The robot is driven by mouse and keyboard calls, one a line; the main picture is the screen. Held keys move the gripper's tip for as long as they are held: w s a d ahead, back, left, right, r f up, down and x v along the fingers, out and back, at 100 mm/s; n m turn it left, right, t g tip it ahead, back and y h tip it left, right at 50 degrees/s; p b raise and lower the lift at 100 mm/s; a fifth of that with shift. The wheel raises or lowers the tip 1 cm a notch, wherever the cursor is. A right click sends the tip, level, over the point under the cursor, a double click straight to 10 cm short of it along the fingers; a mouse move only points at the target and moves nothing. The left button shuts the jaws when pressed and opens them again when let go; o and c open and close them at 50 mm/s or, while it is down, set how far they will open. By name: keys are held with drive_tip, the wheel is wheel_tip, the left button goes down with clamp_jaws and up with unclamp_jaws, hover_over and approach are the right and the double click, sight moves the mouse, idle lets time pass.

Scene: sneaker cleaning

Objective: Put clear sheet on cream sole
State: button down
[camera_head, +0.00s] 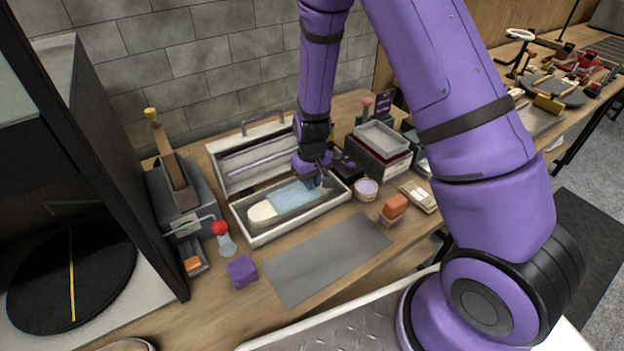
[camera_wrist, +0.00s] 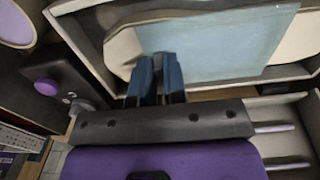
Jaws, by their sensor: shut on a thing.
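The cream sole (camera_head: 263,211) lies in a white open box (camera_head: 252,241) on the workbench. The clear sheet (camera_head: 295,194), pale blue and see-through, lies across the sole's middle; whether it rests flat on it or hovers slightly is hard to tell. In the wrist view the clear sheet (camera_wrist: 215,45) shows with a cream sole end (camera_wrist: 123,50) beside it. My gripper (camera_head: 322,181) is over the right part of the box, fingers pointing down. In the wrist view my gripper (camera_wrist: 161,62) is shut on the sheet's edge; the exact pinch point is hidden.
The box's raised lid (camera_head: 250,160) stands behind it. A round tin (camera_head: 366,189), an orange block (camera_head: 394,206) and a stack of trays (camera_head: 383,140) stand to the right. A grey mat (camera_head: 325,258) lies clear in front. A purple block (camera_head: 241,271) sits at left.

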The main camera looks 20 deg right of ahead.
drive_tip(key=shift+f, duration=0.1)
drive_tip(key=c, duration=1.2)
unclamp_jaws()
drive_tip(key=s+d+r+t, duration=0.1)
drive_tip(key=s+r, duration=0.1)
drive_tip(key=r, duration=0.9)
drive_tip(key=s+d+r, duration=0.1)
drive_tip(key=r, duration=1)
drive_tip(key=shift+s+d+r+m+t, duration=0.35)
drive_tip(key=shift+s+d+r+t, duration=0.4)
drive_tip(key=shift+s+r, duration=2.7)
drive_tip(key=shift+s+d+r+m+t, duration=0.4)
drive_tip(key=shift+s+d+r+t, duration=0.4)
drive_tip(key=shift+s+r, duration=2.65)
drive_tip(key=shift+s+d+r+m+t, duration=0.7)
drive_tip(key=shift+s+r, duration=1.55)
drive_tip(key=shift+s, duration=2.4)
